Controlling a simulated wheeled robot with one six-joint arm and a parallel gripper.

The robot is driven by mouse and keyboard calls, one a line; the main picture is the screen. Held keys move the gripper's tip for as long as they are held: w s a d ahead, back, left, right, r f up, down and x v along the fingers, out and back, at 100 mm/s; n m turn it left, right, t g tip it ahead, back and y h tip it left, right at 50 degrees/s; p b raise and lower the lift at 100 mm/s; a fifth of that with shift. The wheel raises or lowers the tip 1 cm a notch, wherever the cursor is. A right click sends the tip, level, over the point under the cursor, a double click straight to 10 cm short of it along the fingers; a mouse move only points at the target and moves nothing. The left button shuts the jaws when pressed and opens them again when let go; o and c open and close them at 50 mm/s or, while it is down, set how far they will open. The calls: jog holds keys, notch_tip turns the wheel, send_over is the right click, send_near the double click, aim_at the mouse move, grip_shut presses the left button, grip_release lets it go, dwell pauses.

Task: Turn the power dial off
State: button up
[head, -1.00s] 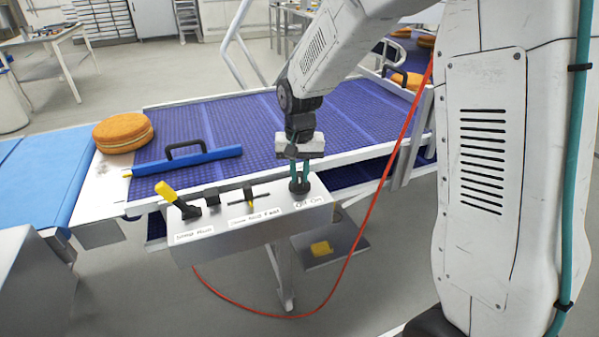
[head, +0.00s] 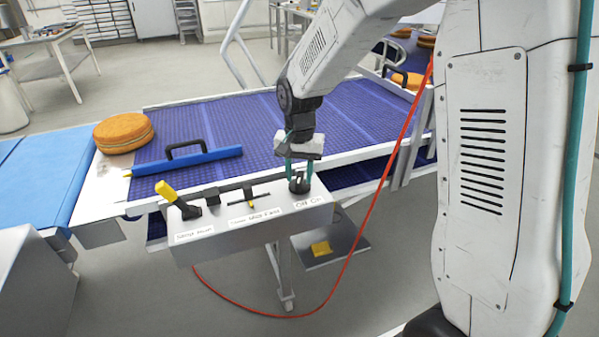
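The power dial (head: 299,184) is a dark round knob on the right end of the grey control box (head: 230,233), behind a label reading "Off On" (head: 309,202). My gripper (head: 299,176) points straight down over the dial. Its two green fingers stand apart, one to the left and one to the right of the knob, with a gap showing between them. I cannot tell whether either fingertip touches the dial. A small light mark shows on the knob, but its pointing direction is too small to read.
A yellow-handled lever (head: 167,192) and a small slider (head: 250,199) stand left of the dial. A red cable (head: 372,205) hangs at the right.

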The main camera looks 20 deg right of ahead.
aim_at(300, 178)
notch_tip(300, 178, up, 8)
jog(key=shift+f, duration=0.1)
dwell(0.6)
dwell(0.3)
jog(key=shift+s+f+n, duration=0.15)
jog(key=shift+s+n, duration=0.1)
jog(key=shift+n, duration=0.15)
jog(key=s+d+r+n, duration=0.1)
jog(key=s+r, duration=0.3)
jog(key=s, duration=1)
jog(key=s+d+r+n+t, duration=0.1)
jog(key=s+d+r+n, duration=0.1)
jog(key=s, duration=1.3)
jog(key=shift+s+r+n, duration=0.3)
jog(key=shift+r+n, duration=0.55)
jog(key=shift+n, duration=0.35)
